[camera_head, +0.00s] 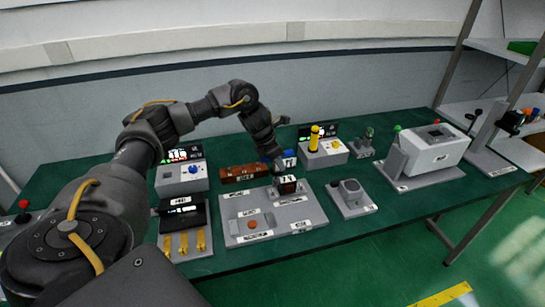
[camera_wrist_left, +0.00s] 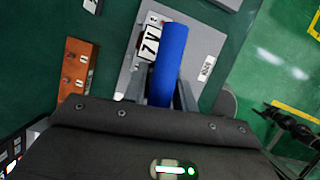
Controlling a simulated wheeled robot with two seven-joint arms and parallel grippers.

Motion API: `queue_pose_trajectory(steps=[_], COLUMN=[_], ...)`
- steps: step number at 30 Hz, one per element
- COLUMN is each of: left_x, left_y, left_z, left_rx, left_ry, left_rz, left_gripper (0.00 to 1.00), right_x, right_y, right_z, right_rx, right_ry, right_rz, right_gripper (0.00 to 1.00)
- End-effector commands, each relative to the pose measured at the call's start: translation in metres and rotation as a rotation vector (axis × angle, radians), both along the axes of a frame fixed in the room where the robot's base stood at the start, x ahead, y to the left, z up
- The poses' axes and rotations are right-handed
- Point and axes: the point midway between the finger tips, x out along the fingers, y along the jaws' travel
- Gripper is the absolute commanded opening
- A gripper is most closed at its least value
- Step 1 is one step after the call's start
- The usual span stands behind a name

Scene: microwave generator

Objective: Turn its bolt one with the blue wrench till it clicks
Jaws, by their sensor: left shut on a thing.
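The blue wrench shows as a thick blue handle (camera_wrist_left: 169,55) in the left wrist view, standing between my left gripper's fingers. In the head view its blue part (camera_head: 289,153) shows beside the end of my left arm. My left gripper (camera_head: 277,158) is shut on the wrench, above the back right part of a grey plate (camera_head: 240,205). A dark block with a white label (camera_head: 287,184) stands on the plate directly below. The wrench's lower end and bolt one are hidden or too small to make out. My right gripper is out of view.
A brown block (camera_head: 243,173) lies behind the plate. A grey unit with a round top (camera_head: 351,197) stands to its right, and a holder with yellow pieces (camera_head: 184,243) to its left. A white machine (camera_head: 435,150) stands farther right. Some green table (camera_head: 400,215) is bare near the front right.

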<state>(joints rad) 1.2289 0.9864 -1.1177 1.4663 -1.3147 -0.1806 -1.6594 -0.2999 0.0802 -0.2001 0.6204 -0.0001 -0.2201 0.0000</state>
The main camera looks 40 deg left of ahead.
Motion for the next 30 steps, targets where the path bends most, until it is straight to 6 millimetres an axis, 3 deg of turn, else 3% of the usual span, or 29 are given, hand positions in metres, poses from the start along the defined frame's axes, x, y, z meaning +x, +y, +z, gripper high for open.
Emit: queue_pose_trajectory(steps=[8,30], left_x=[0.0,0.0], left_y=[0.021,0.02], left_z=[0.002,-0.002], left_rx=[-0.001,-0.004], left_ry=[-0.002,-0.012], left_rz=[-0.136,-0.143], left_gripper=[0.0,0.0], right_x=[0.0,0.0], right_y=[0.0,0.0], right_z=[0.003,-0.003], right_rx=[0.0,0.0], right_ry=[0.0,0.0], right_rz=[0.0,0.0], right_gripper=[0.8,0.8])
